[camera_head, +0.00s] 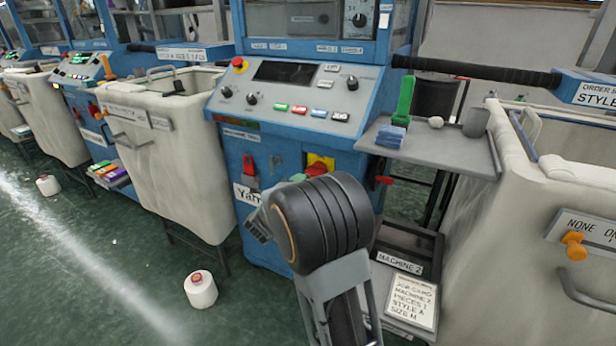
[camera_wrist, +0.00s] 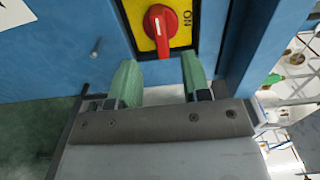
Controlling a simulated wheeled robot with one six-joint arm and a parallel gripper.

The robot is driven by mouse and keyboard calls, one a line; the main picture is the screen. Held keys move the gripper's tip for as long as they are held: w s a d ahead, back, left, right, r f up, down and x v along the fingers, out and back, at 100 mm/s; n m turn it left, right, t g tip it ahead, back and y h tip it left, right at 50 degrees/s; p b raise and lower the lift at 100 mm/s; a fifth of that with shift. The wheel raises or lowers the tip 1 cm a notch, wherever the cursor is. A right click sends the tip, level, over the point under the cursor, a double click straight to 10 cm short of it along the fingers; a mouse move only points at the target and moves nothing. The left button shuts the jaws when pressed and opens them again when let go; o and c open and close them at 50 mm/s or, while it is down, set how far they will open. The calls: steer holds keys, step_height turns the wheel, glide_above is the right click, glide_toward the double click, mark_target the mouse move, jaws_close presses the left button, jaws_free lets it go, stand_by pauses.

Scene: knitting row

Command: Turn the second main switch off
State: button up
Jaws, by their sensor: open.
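The main switch is a red rotary knob (camera_wrist: 160,30) on a yellow plate (camera_wrist: 186,44) on a blue machine front. In the wrist view its handle runs roughly up and down, and the word ON is printed on the plate to its right. In the head view the yellow plate (camera_head: 327,161) and red knob (camera_head: 316,169) show above my wrist. My gripper (camera_wrist: 159,82) is open and empty. Its two green fingers point toward the switch, one on each side below the knob, apart from it.
Another red handle (camera_head: 250,166) is left of the switch. Above is a sloped control panel (camera_head: 290,95). A grey shelf (camera_head: 450,148) juts out at right, a pale bin (camera_head: 165,150) stands at left. A yarn cone (camera_head: 201,291) stands on the open floor.

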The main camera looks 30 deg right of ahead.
steer(key=shift+p+v, duration=0.35)
steer(key=shift+v, duration=2.5)
steer(key=a+r+n+t+y+p, duration=0.2)
steer(key=a+r+n+y+p, duration=0.5)
steer(key=r+n+p, duration=0.25)
steer(key=a+r+n+t+y+p, duration=0.3)
steer(key=a+r+n+y+p, duration=0.4)
steer(key=r, duration=0.3)
steer(key=s+r+n+g+y+p, duration=0.1)
steer(key=s+r+n+g+p, duration=0.3)
steer(key=s+n+p, duration=0.3)
steer(key=s+r+n+g+p, duration=0.4)
steer(key=s+n+p, duration=0.3)
steer(key=s, duration=0.5)
steer(key=shift+s+a+r+g+y, duration=0.25)
steer(key=shift+a+g+y, duration=0.2)
steer(key=shift+g, duration=0.45)
